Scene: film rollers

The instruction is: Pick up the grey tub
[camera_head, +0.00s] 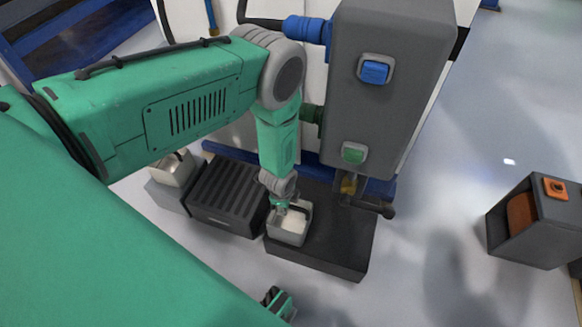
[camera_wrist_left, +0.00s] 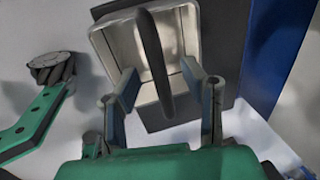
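The grey tub (camera_head: 287,236) is an open square container with a light interior, standing on a dark flat platform (camera_head: 345,245). In the left wrist view the tub (camera_wrist_left: 107,42) has a dark arched handle (camera_wrist_left: 152,55) across its opening. My left gripper (camera_head: 281,204) is over the tub in the head view. In the wrist view its two fingers (camera_wrist_left: 165,95) are apart, one on each side of the handle; I cannot see clear contact. The fingertips hide part of the tub's near rim.
A black ribbed box (camera_head: 228,192) stands left of the platform, with another metal container (camera_head: 173,168) beyond it. A grey machine (camera_head: 385,100) with blue and green buttons and a low tap (camera_head: 350,184) rises behind. A dark box with orange parts (camera_head: 528,225) stands right. Floor between is clear.

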